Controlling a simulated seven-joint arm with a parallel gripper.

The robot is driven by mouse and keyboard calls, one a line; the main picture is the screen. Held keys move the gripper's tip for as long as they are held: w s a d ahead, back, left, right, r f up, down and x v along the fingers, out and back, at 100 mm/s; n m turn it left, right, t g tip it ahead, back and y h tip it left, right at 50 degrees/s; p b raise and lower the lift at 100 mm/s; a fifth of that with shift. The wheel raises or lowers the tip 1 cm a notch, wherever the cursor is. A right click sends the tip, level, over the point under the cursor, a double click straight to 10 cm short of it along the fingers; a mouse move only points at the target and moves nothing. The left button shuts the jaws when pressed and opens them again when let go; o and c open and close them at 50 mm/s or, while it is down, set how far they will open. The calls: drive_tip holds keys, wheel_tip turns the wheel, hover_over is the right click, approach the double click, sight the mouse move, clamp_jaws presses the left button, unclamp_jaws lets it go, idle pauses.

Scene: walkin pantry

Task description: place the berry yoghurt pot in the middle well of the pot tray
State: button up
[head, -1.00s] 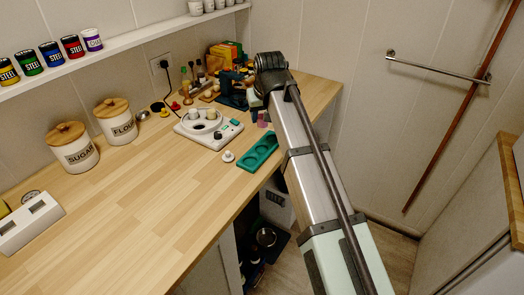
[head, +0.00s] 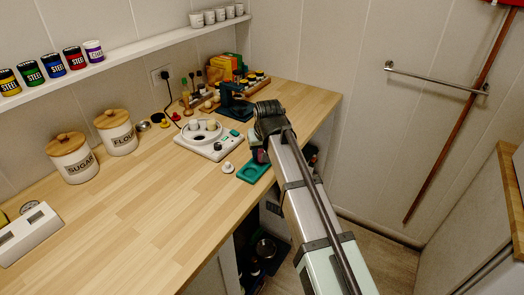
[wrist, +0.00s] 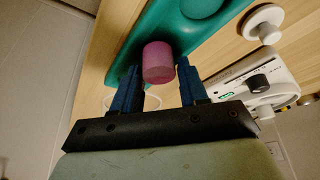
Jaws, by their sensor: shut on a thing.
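The berry yoghurt pot (wrist: 158,64) is a small pink-purple cylinder between the blue fingers of my gripper (wrist: 158,82), which is shut on it. The pot tray (wrist: 140,28) is a green-teal strip with round wells behind the pot in the wrist view. A bare well (wrist: 194,8) shows towards the top. The pot overlaps the tray in the picture; I cannot tell whether it touches it. In the head view the tray (head: 246,178) lies at the counter's front edge, its far part hidden by my arm. The pot (head: 262,156) shows beside my gripper (head: 260,147).
A white appliance (head: 208,139) stands left of the tray, with a small white knob-like piece (head: 228,167) between them. A dark blue stand (head: 235,104) is behind. Two canisters (head: 116,131) are further left.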

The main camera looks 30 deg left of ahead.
drive_tip(key=shift+f, duration=0.2)
drive_tip(key=o, duration=1.1)
drive_tip(key=shift+r, duration=0.1)
drive_tip(key=v, duration=1.2)
